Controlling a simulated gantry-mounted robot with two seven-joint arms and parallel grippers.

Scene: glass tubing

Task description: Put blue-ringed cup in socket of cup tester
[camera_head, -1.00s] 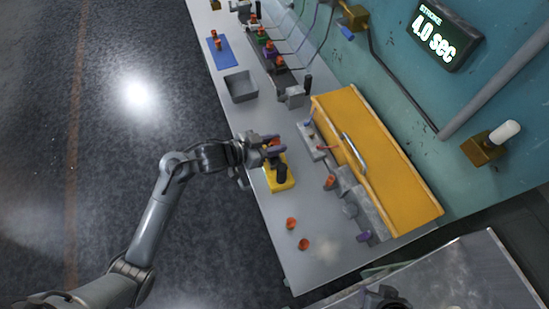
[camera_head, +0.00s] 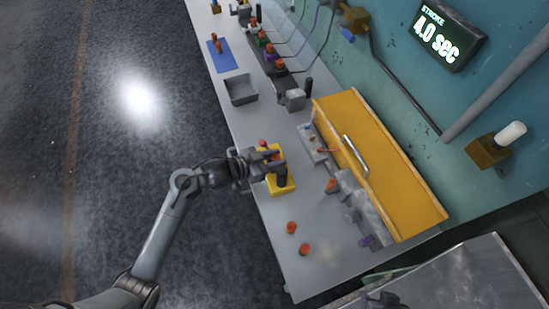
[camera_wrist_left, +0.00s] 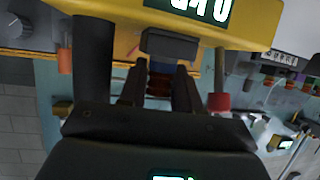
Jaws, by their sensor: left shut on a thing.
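My left gripper (camera_head: 268,160) is over the yellow cup tester (camera_head: 289,188) near the bench's left edge. In the left wrist view its fingers (camera_wrist_left: 159,90) are shut on a small orange-brown cup with a blue ring (camera_wrist_left: 162,68). The cup is in front of a dark grey block on the tester (camera_wrist_left: 120,12). Whether the cup touches the socket cannot be told. A dark cylinder (camera_head: 282,180) and a red knob (camera_head: 262,143) stand on either side of the gripper. My right gripper does not show clearly.
Two orange cups (camera_head: 291,228) (camera_head: 304,249) stand on the bench's near part. A grey tray (camera_head: 241,89) and a blue mat (camera_head: 221,56) with orange pieces lie farther off. A yellow cabinet (camera_head: 385,160) and grey blocks stand to the right.

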